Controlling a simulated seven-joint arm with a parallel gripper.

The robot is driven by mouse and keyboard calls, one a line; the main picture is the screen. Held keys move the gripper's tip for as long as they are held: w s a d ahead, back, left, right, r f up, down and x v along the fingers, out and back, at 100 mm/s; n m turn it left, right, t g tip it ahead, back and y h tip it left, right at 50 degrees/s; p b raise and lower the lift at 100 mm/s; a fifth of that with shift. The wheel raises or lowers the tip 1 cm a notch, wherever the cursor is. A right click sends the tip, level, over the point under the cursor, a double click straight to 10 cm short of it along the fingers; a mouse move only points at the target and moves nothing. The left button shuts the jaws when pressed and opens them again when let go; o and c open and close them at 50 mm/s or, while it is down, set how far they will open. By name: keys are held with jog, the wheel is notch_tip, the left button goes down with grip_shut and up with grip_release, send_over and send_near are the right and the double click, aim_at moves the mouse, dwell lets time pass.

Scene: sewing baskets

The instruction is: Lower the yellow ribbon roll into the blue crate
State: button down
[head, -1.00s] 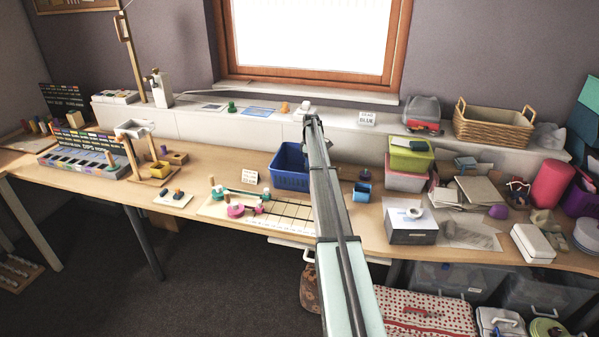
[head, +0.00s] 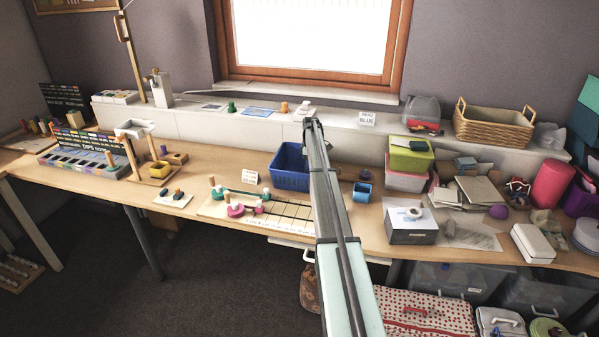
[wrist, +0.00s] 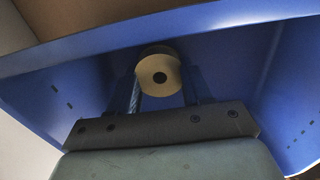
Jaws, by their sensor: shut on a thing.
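The blue crate (head: 289,180) stands on the table left of my arm in the head view, its right part hidden by the arm. In the wrist view its blue wall and rim (wrist: 210,22) fill most of the picture. The yellow ribbon roll (wrist: 149,68) is a pale yellow ring with a dark hole, its round face toward the camera. My gripper (wrist: 161,86) is shut on it, one finger on each side. The roll shows against the crate's inner wall; I cannot tell how far above the floor it is. In the head view, roll and gripper are hidden.
A small blue cup (head: 362,193) stands right of the crate, behind my arm. A marked board (head: 290,215) with pink and green pieces lies in front of the crate. A white ledge (head: 230,133) runs behind it, with a small sign (head: 367,119).

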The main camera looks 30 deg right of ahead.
jog(key=shift+f, duration=0.7)
dwell(0.5)
jog(key=shift+c, duration=2.1)
grip_release()
jog(key=shift+r, duration=0.1)
notch_tip(320, 180, up, 14)
